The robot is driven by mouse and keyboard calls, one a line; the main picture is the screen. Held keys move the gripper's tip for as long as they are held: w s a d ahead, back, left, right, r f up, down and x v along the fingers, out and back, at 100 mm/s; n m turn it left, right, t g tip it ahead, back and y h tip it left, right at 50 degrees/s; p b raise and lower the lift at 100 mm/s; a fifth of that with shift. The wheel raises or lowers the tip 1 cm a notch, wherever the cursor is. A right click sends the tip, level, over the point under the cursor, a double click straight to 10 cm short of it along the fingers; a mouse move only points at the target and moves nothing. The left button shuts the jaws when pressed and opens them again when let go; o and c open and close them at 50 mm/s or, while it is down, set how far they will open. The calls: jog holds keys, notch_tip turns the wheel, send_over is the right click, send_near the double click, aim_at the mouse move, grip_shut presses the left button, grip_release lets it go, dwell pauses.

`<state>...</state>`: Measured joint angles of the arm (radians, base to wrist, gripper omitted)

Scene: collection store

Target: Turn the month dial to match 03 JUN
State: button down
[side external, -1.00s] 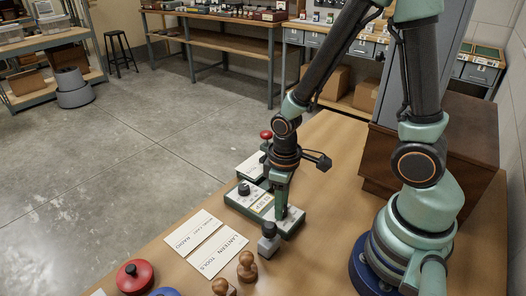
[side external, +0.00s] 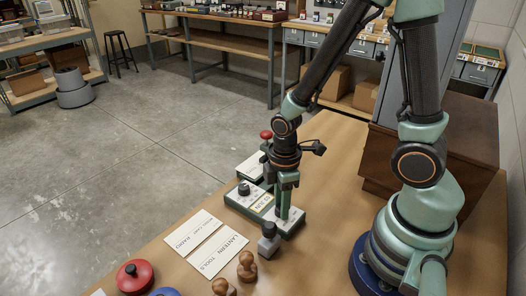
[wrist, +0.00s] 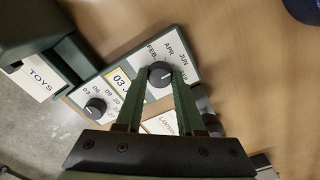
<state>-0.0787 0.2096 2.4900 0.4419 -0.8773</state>
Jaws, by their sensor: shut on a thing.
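The dial stamp block (side external: 258,205) lies on the wooden table, with a green body and a white face. Its month dial (wrist: 160,72) is a round black knob ringed by month labels, FEB, APR and JUN readable; its white mark points roughly right in the wrist view. The two green fingers of my gripper (wrist: 160,82) are shut on this knob, one on each side. In the side view, my gripper (side external: 283,213) hides the knob. A yellow card (wrist: 121,83) on the face reads 03 and a J, the rest hidden by a finger. The day dial (wrist: 95,107) is free.
A red-topped stamp and a TOYS card (wrist: 35,80) stand behind the block. A grey block with a dark knob (side external: 269,240) stands close in front. LANTERN TOOLS (side external: 220,252) and RADIO cards lie left, with wooden stamps (side external: 247,265) and a red pad (side external: 134,276) nearer.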

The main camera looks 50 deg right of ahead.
dwell(0.4)
jog(key=c, duration=0.5)
grip_release()
notch_tip(320, 180, up, 12)
jog(key=shift+r, duration=0.1)
dwell(0.3)
